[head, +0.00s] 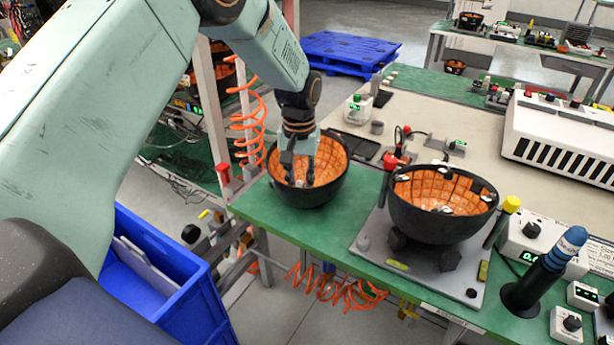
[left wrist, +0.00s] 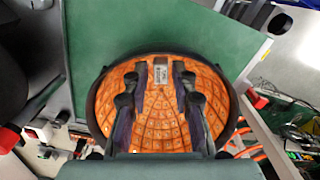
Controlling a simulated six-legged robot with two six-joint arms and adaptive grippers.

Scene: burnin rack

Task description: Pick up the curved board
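Two dark bowl-shaped curved boards with orange tiled insides show in the head view. The left one (head: 306,193) stands on the green mat at the table's near left corner; it fills the middle of the left wrist view (left wrist: 160,125). The right one (head: 440,217) sits on a grey fixture plate. My left gripper (head: 299,178) points down into the left bowl. In the left wrist view its two fingers (left wrist: 163,70) are apart, with a small pale grey part visible between the tips. Whether the tips touch the bowl cannot be told. My right gripper is not in view.
The fixture plate (head: 370,243), a dark post with a blue top (head: 555,260) and small meters stand to the right. A blue crate (head: 165,280) is below, left of the table. An orange coiled hose (head: 252,125) hangs by the rack post (head: 212,110). Beige tabletop lies behind.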

